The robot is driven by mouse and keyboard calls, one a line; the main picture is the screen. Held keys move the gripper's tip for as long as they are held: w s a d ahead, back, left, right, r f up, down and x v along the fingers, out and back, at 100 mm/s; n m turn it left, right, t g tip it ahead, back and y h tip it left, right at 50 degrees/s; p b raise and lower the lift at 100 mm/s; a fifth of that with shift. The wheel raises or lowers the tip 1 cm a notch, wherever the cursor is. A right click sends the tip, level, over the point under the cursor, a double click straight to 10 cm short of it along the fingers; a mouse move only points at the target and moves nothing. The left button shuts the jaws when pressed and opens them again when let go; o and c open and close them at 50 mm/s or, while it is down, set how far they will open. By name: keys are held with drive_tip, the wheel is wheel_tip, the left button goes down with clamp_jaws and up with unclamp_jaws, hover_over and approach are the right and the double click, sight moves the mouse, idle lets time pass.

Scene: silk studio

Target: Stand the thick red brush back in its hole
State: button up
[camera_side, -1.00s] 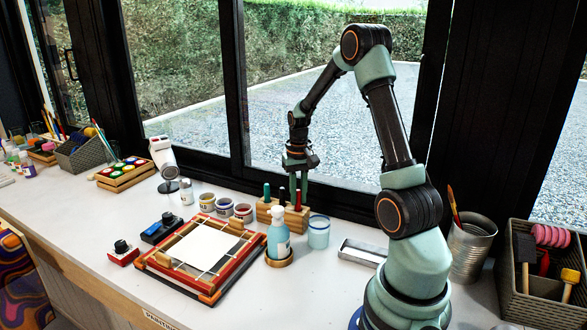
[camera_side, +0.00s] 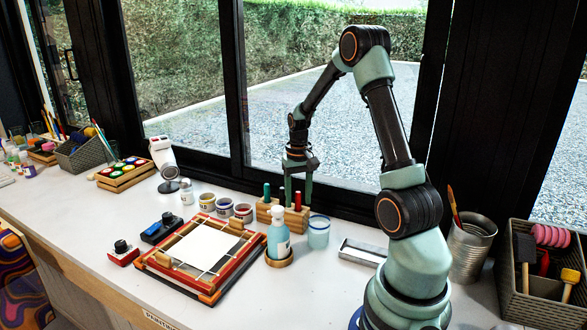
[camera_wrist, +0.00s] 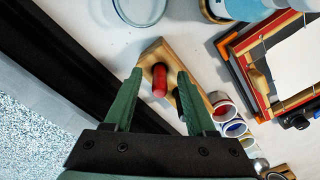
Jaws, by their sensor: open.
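The thick red brush (camera_side: 297,200) stands upright in the wooden block (camera_side: 262,213), with its red handle showing above the top. In the wrist view the red handle (camera_wrist: 159,82) is seen from above, at the block (camera_wrist: 150,53). My gripper (camera_side: 298,197) is over the block, its two green fingers spread on either side of the red handle. In the wrist view my gripper (camera_wrist: 160,74) is open, with gaps between the handle and both fingers. The lower end of the brush is hidden by the block.
A teal-handled brush (camera_side: 267,192) stands in the same block, to the left. A glass cup (camera_side: 319,233) and a blue bottle (camera_side: 278,238) stand close in front. Paint pots (camera_side: 224,208) are to the left. The window frame is just behind.

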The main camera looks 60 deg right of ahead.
drive_tip(key=shift+r, duration=0.1)
wheel_tip(320, 180, up, 12)
idle(0.5)
drive_tip(key=shift+a, duration=0.1)
